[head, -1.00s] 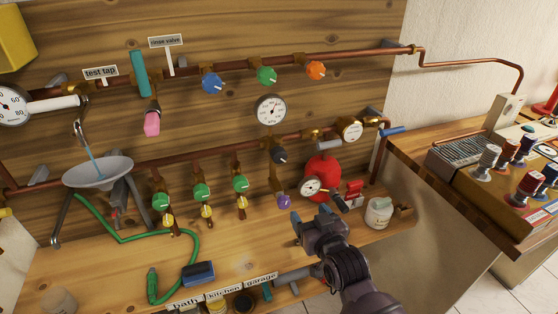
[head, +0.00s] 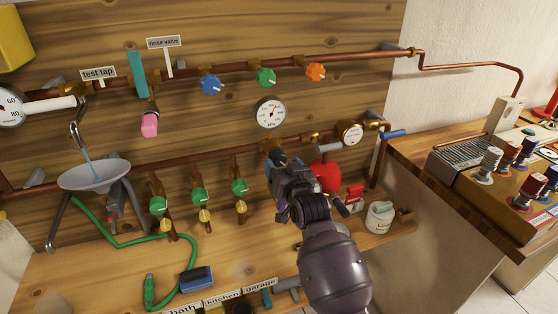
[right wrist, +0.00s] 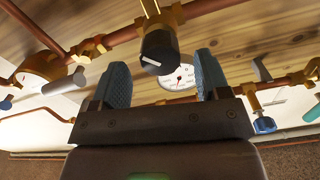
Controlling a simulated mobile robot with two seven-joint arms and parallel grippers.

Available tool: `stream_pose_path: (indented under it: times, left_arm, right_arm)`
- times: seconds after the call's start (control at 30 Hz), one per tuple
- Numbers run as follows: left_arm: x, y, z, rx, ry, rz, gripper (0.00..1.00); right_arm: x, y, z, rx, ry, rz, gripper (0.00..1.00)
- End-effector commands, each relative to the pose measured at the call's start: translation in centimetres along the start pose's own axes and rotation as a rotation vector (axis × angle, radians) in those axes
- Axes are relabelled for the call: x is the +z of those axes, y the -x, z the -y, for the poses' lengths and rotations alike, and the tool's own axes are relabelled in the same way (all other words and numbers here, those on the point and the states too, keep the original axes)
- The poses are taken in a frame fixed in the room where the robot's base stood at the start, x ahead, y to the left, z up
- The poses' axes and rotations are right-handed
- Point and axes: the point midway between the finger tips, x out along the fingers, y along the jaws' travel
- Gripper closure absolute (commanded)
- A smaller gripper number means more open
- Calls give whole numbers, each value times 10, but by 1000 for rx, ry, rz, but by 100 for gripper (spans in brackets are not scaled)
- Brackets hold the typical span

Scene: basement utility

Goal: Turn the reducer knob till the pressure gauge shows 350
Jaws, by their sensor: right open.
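The reducer knob (right wrist: 159,50), black with a white mark, sits on the lower copper pipe. The right wrist view shows it between the blue fingertips of my right gripper (right wrist: 161,68), which is open with a gap on each side. I cannot tell whether the fingers reach around it or stop just short. My left gripper is out of view.
Blue (head: 211,85), green (head: 266,77) and orange (head: 315,72) knobs line the upper pipe. Green valves (head: 199,195) stand left of my right arm. A red vessel (head: 326,176) is close behind the gripper's right side. A white tub (head: 379,216) stands on the bench.

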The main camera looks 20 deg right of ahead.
Motion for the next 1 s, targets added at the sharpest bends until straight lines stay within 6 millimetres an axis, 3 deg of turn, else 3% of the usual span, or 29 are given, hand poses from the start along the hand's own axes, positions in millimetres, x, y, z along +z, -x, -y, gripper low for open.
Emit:
stream_pose_path:
  times: [0.23,0.67,0.9,1.0]
  left_arm:
    - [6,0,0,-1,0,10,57]
    - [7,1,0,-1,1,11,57]
    - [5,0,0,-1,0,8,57]
    - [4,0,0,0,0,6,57]
  right_arm:
    - [0,-26,0,-1,0,0,31]
    - [0,-32,0,0,1,0,32]
    - [0,-32,0,0,1,1,69]
    - [0,-32,0,0,1,1,80]
